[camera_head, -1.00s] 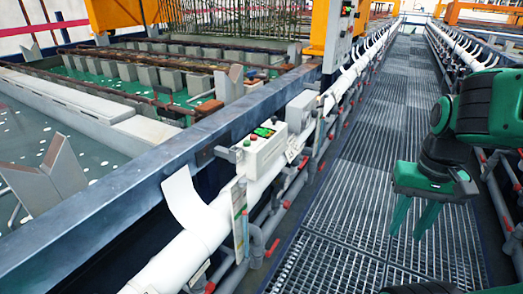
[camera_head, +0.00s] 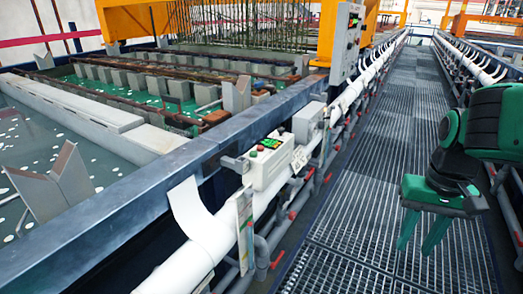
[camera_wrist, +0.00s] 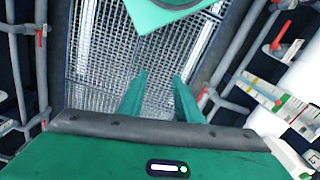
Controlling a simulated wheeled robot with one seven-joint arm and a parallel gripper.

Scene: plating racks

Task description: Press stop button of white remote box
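The white remote box (camera_head: 267,170) is fixed beside the long white pipe, left of centre in the head view. Its sloped top has a green panel and small red and green buttons; their labels are too small to read, so I cannot tell which one is stop. My gripper (camera_head: 421,246) is well to the right of the box, over the walkway, with its fingers pointing down. The wrist view shows its two green fingers (camera_wrist: 160,79) apart with nothing between them. I cannot identify the box in the wrist view.
A blue beam (camera_head: 120,208) and the tank lie left of the box. The white pipe (camera_head: 190,262), grey pipes and red valve handles run along the walkway's left side. A grey control cabinet (camera_head: 346,45) stands farther back. The grated walkway (camera_head: 395,120) is clear ahead.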

